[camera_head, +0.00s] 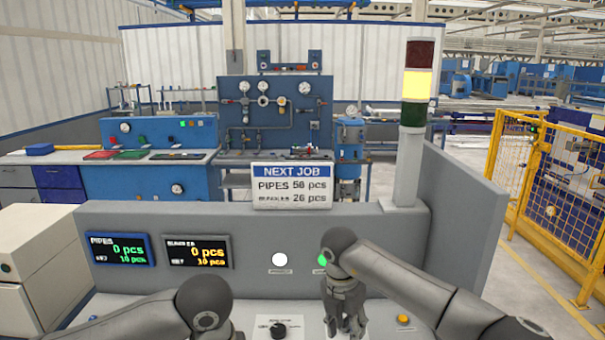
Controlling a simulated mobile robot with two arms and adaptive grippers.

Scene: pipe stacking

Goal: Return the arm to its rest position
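My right arm comes in from the lower right, and its gripper (347,318) points down over the light panel of the console, between a black rotary knob (278,330) and an orange button (403,320). I cannot tell whether its fingers are open or shut, nor whether they touch the panel. My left arm shows only as a dark grey joint at the lower left; its gripper is out of view. The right arm's wrist partly covers a lit green button (322,260) on the upright console face.
The grey console (140,215) carries two counter displays (121,249) (197,251), a white button (279,260), a NEXT JOB sign (291,186) and a signal tower (412,120) lit yellow. A white cabinet (35,265) stands left. A yellow fence (555,190) stands right.

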